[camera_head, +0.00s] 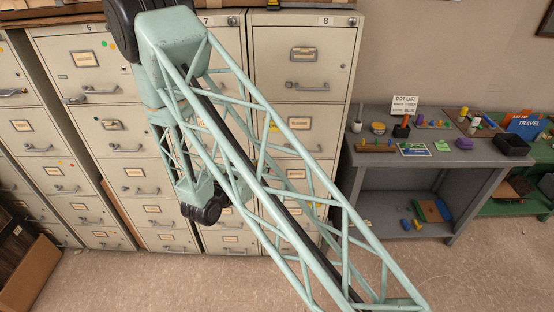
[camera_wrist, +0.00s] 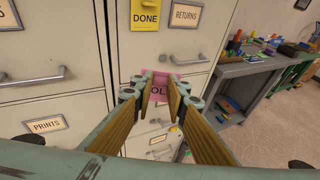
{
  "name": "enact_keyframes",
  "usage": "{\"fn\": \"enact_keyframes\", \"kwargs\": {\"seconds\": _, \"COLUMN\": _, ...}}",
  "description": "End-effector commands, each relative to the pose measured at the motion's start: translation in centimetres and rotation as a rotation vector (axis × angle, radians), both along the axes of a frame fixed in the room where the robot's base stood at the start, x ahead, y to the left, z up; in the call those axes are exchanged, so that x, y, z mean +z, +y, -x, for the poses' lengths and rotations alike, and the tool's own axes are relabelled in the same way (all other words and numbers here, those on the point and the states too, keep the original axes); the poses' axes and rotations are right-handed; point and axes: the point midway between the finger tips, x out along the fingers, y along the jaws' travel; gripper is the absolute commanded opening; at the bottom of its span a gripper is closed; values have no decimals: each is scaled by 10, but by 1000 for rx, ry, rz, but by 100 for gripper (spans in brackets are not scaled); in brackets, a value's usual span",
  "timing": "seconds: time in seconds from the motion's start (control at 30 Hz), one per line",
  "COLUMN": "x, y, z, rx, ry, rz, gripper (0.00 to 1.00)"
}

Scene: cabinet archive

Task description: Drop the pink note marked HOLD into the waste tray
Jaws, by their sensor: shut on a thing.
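The pink note (camera_wrist: 159,77) shows in the wrist view between the fingertips, with the letters "OL" visible and the rest of its word covered by the fingers. My gripper (camera_wrist: 160,90) is shut on it, in front of a beige cabinet drawer. I cannot tell whether the note still touches the drawer face. In the head view the note and the fingers are hidden behind my arm. A black open tray (camera_head: 512,144) stands on the grey table at the right; no marking on it is readable.
A yellow note marked DONE (camera_wrist: 145,15) is on the drawer above, beside a RETURNS label (camera_wrist: 186,14). Drawer handles (camera_wrist: 187,58) stick out. The grey table (camera_head: 440,156) holds several small items. A cardboard box (camera_head: 30,275) stands at lower left. Floor before the table is clear.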

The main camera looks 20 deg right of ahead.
Motion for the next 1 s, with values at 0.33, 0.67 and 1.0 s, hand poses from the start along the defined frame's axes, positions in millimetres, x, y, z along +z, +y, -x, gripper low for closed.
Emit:
{"fn": "enact_keyframes", "kwargs": {"seconds": 0.33, "x": -59, "y": -5, "z": 2, "rx": 140, "ry": 4, "rz": 1, "gripper": 3}}
{"fn": "enact_keyframes", "kwargs": {"seconds": 0.67, "x": -108, "y": 2, "z": 9, "rx": 270, "ry": 4, "rz": 0, "gripper": 3}}
{"fn": "enact_keyframes", "kwargs": {"seconds": 1.0, "x": -124, "y": 8, "z": 13, "rx": 322, "ry": 0, "rz": -1, "gripper": 3}}
